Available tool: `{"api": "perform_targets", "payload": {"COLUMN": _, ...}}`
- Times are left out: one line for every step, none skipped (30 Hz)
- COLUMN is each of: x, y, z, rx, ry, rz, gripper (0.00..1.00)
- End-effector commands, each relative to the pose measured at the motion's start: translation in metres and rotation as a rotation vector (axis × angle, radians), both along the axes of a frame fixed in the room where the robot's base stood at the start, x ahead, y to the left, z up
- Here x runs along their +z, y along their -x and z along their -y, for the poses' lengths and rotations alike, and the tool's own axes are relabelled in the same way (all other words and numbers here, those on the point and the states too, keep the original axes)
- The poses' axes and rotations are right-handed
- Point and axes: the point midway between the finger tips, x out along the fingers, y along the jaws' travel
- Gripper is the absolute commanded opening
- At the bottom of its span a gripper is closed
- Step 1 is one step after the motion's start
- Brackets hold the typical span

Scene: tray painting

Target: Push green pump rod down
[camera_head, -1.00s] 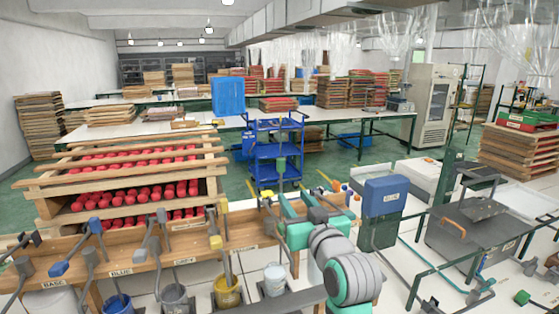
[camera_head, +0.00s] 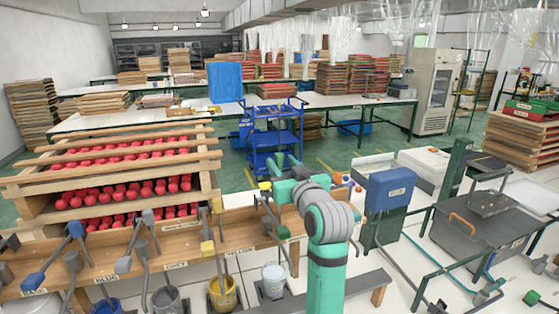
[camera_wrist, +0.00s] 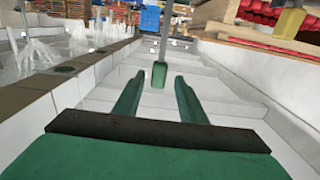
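The green pump rod's green end (camera_head: 283,232) shows at the front of the wooden bench, right of the yellow pump handle. In the wrist view a green handle (camera_wrist: 159,75) on a thin grey rod stands just beyond and between my fingertips. My gripper (camera_head: 284,163) is above the bench in the head view, reaching away from the camera. The wrist view shows its two green fingers (camera_wrist: 160,84) apart with nothing between them. No contact with the handle is clear. Part of the rod is hidden behind my arm.
A yellow pump handle (camera_head: 207,247) and a blue one (camera_head: 33,281) are to the left. A yellow paint bucket (camera_head: 223,295) and a white bucket (camera_head: 273,281) stand below. A blue box (camera_head: 391,189) is right of my arm. A blue trolley (camera_head: 272,138) stands behind.

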Motion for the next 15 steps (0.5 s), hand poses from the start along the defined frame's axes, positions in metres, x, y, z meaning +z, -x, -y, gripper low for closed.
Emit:
{"api": "perform_targets", "payload": {"x": 0.0, "y": -0.007, "z": -0.002, "rx": -0.001, "ry": 0.001, "rz": -0.002, "gripper": 0.38}}
{"api": "perform_targets", "payload": {"x": 0.0, "y": -0.011, "z": -0.003, "rx": -0.001, "ry": 0.001, "rz": -0.002, "gripper": 0.38}}
{"api": "perform_targets", "payload": {"x": 0.0, "y": -0.016, "z": -0.004, "rx": -0.002, "ry": 0.0, "rz": -0.001, "gripper": 0.38}}
{"api": "perform_targets", "payload": {"x": 0.0, "y": -0.019, "z": -0.005, "rx": -0.002, "ry": 0.0, "rz": 0.0, "gripper": 0.38}}
{"api": "perform_targets", "payload": {"x": 0.0, "y": -0.022, "z": -0.005, "rx": -0.002, "ry": 0.0, "rz": -0.001, "gripper": 0.38}}
{"api": "perform_targets", "payload": {"x": 0.0, "y": -0.025, "z": -0.006, "rx": -0.002, "ry": 0.001, "rz": -0.002, "gripper": 0.38}}
{"api": "perform_targets", "payload": {"x": 0.0, "y": -0.027, "z": -0.007, "rx": -0.002, "ry": 0.0, "rz": -0.001, "gripper": 0.38}}
{"api": "perform_targets", "payload": {"x": 0.0, "y": -0.028, "z": -0.007, "rx": -0.003, "ry": 0.0, "rz": -0.001, "gripper": 0.38}}
{"api": "perform_targets", "payload": {"x": 0.0, "y": -0.03, "z": -0.008, "rx": -0.003, "ry": 0.0, "rz": -0.001, "gripper": 0.38}}
{"api": "perform_targets", "payload": {"x": 0.0, "y": -0.031, "z": -0.008, "rx": -0.003, "ry": 0.0, "rz": 0.0, "gripper": 0.38}}
{"api": "perform_targets", "payload": {"x": 0.0, "y": -0.031, "z": -0.008, "rx": -0.003, "ry": 0.0, "rz": 0.0, "gripper": 0.38}}
{"api": "perform_targets", "payload": {"x": 0.0, "y": -0.032, "z": -0.008, "rx": -0.003, "ry": 0.0, "rz": 0.0, "gripper": 0.38}}
{"api": "perform_targets", "payload": {"x": 0.0, "y": -0.032, "z": -0.008, "rx": -0.003, "ry": 0.0, "rz": 0.0, "gripper": 0.38}}
{"api": "perform_targets", "payload": {"x": 0.0, "y": -0.032, "z": -0.008, "rx": -0.003, "ry": 0.0, "rz": 0.0, "gripper": 0.38}}
{"api": "perform_targets", "payload": {"x": 0.0, "y": -0.032, "z": -0.008, "rx": -0.003, "ry": 0.0, "rz": 0.0, "gripper": 0.38}}
